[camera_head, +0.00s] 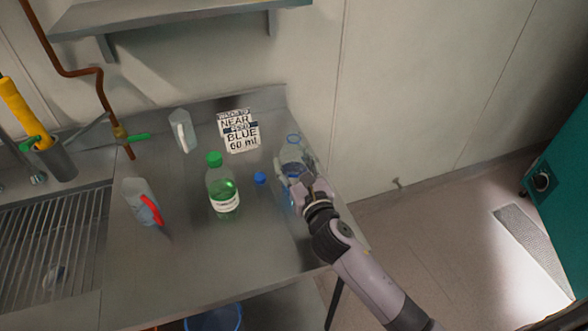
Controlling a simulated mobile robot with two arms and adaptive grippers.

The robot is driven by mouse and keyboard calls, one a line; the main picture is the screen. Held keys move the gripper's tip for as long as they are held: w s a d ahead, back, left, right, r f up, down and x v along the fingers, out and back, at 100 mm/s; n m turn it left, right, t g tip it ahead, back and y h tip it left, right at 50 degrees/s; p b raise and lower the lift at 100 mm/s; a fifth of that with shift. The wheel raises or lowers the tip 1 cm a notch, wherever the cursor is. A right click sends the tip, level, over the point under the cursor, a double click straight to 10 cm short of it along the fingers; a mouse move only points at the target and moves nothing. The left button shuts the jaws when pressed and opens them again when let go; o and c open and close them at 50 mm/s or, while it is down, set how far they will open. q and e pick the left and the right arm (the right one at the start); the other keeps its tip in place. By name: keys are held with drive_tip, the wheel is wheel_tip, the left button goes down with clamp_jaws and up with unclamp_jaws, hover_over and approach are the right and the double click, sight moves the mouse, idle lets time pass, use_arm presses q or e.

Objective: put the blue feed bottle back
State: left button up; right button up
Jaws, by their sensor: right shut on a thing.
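The blue feed bottle (291,152) is clear, with a blue ring at its open neck and blue liquid low in it. It stands about upright at the right end of the steel bench. My right gripper (301,185) is shut on it from the front right and hides part of its lower body. I cannot tell whether its base touches the bench. A blue cap (260,178) lies on the bench just left of the bottle. My left gripper is not in view.
A green-capped bottle (222,190), a jug with a red handle (143,204), a pale jug (182,131) and a sign reading "NEAR BLUE 60 ml" (239,132) stand on the bench (255,235). A sink grid (50,250) is left. A shelf (170,17) hangs above.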

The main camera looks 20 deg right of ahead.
drive_tip(key=shift+f, duration=0.7)
drive_tip(key=shift+f, duration=0.15)
drive_tip(key=o, duration=1.4)
drive_tip(key=s+b, duration=0.2)
drive_tip(key=s, duration=1)
drive_tip(key=shift+d, duration=0.2)
